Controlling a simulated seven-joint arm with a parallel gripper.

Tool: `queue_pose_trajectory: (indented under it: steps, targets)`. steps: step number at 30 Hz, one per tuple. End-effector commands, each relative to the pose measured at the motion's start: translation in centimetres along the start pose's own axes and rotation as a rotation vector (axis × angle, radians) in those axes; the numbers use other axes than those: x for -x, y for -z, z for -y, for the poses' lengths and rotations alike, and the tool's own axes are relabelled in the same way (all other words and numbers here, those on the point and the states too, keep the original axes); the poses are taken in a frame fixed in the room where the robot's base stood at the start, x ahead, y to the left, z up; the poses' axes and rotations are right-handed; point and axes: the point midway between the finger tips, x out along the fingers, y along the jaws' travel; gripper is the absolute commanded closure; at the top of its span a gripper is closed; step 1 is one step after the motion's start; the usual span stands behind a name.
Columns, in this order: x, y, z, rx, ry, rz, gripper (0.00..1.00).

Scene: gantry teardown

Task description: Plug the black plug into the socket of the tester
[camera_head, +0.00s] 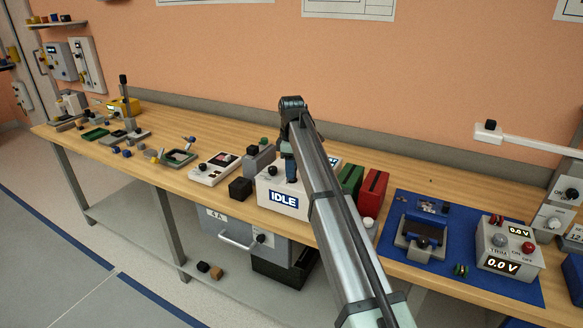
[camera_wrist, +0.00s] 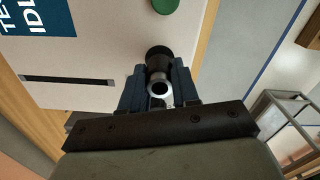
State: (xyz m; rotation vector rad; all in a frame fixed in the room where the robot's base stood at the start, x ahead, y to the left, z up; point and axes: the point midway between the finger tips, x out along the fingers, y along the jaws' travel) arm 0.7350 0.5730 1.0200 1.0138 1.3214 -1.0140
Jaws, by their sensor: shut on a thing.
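The tester is a white box (camera_head: 300,206) with a lit IDLE display on its front, in the middle of the bench. My gripper (camera_head: 291,172) points down over its top, with the arm coming in from the lower right. In the wrist view my gripper (camera_wrist: 159,92) is shut on a dark round piece with a metal ring, which I take as the black plug (camera_wrist: 158,56). The tester's pale panel (camera_wrist: 95,55) lies beyond it, with a dark slot and a green button. The socket is not clearly visible. I cannot tell whether the plug touches the panel.
A black cube (camera_head: 240,188) and a white device (camera_head: 214,168) stand left of the tester. Green (camera_head: 350,178) and red (camera_head: 373,192) blocks stand close on its right. Further right, a blue mat (camera_head: 400,265) holds a fixture and a power supply (camera_head: 508,245).

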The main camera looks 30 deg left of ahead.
Motion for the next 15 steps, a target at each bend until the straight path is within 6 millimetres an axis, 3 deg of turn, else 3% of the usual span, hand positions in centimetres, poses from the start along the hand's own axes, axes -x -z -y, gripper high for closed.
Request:
queue_pose_trajectory:
  steps: [15]
  targets:
    - [-0.64, 0.08, 0.04, 0.001, 0.001, -0.001, 1.0]
